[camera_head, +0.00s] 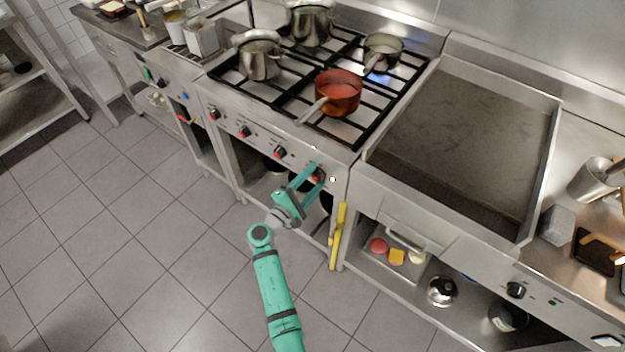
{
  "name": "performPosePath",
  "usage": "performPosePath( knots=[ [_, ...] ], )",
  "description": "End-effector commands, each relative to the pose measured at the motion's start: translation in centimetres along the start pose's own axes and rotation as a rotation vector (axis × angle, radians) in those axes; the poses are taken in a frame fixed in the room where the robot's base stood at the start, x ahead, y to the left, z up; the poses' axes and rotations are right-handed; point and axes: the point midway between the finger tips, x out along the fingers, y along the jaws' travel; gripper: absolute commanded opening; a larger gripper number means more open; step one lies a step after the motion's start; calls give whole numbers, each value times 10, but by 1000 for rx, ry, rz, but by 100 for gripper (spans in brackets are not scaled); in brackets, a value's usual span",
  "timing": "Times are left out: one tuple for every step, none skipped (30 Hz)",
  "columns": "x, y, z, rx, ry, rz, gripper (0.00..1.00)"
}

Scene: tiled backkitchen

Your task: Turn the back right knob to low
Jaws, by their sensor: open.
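The stove front (262,144) carries a row of knobs with red marks. They are the far-left knob (214,113), the second knob (245,131), the third knob (280,153) and the rightmost knob (315,174). Which burner each one serves cannot be read. My teal gripper (312,176) is open, with its fingers at the rightmost knob, one above and one below it as pictured. Its fingers partly hide that knob. Contact and the knob's setting cannot be made out.
An orange-red saucepan (340,92) stands on the front right of the black grate, its handle reaching over the front edge. Steel pots (261,55) stand behind and left. A yellow upright object (338,237) is right of my gripper. The tiled floor (150,240) is clear.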

Motion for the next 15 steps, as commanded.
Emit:
performPosePath(
  knots=[
    [-1,0,0,0,0,0,51],
    [-2,0,0,0,-1,0,51],
    [-4,0,0,0,0,0,51],
    [-7,-1,0,0,0,0,51],
    [-11,0,0,0,0,0,51],
    [-16,0,0,0,1,1,51],
    [-21,0,-1,0,2,1,51],
    [-26,0,-1,0,3,1,51],
    [-34,-1,-1,-1,2,0,51],
    [-40,0,-1,0,2,1,51],
    [-46,0,-1,0,4,2,51],
    [-54,0,-2,-1,4,1,51],
    [-60,0,-1,-1,4,2,51],
    [-66,0,-2,-1,4,2,51],
    [-73,0,-1,-1,4,2,51]
  ],
)
